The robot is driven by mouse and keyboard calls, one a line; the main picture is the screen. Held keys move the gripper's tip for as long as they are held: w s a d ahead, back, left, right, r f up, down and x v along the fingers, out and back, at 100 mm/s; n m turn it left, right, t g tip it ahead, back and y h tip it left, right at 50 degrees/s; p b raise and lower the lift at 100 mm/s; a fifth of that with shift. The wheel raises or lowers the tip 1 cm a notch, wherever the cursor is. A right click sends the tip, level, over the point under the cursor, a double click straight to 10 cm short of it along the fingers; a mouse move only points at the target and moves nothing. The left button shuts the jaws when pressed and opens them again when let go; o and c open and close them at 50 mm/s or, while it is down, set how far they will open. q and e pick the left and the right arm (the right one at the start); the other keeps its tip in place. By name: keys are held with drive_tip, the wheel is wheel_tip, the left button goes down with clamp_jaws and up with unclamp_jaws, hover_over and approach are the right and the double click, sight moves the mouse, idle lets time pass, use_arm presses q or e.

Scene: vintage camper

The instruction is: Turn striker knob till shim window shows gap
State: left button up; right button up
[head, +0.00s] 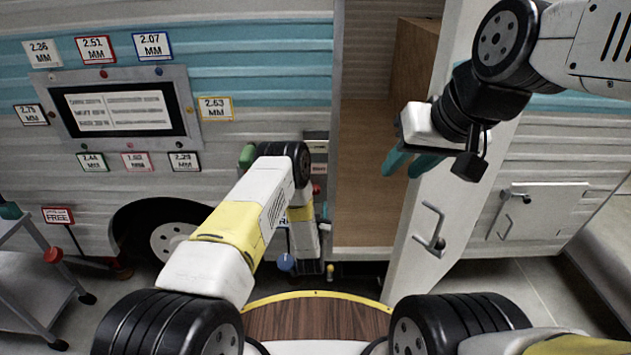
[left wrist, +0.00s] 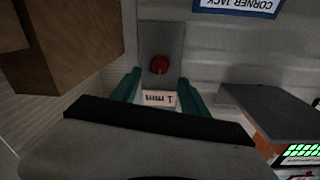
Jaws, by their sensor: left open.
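A red knob (left wrist: 159,64) sits on a grey plate (left wrist: 161,43) in the left wrist view. A small white window or label (left wrist: 159,98) below it there shows an upside-down "1 mm". My left gripper (left wrist: 159,92) is open, with one teal finger on each side of the white label. The knob lies just beyond the fingertips, and no contact shows. In the head view, my left arm largely hides this spot by the door frame; a bit of red (head: 317,188) shows there. My right gripper (head: 408,163) is open and empty before the open white door.
A framed screen (head: 125,110) with text too small to read is on the camper wall, ringed by several gap tags such as 2.51 MM (head: 95,50). The open door (head: 458,190) has a handle (head: 430,232). A wheeled cart (head: 35,270) stands at left.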

sight(316, 192)
use_arm(q)
drive_tip(key=w, duration=0.6)
drive_tip(key=shift+w+d, duration=0.15)
drive_tip(key=shift+w, duration=0.2)
clamp_jaws()
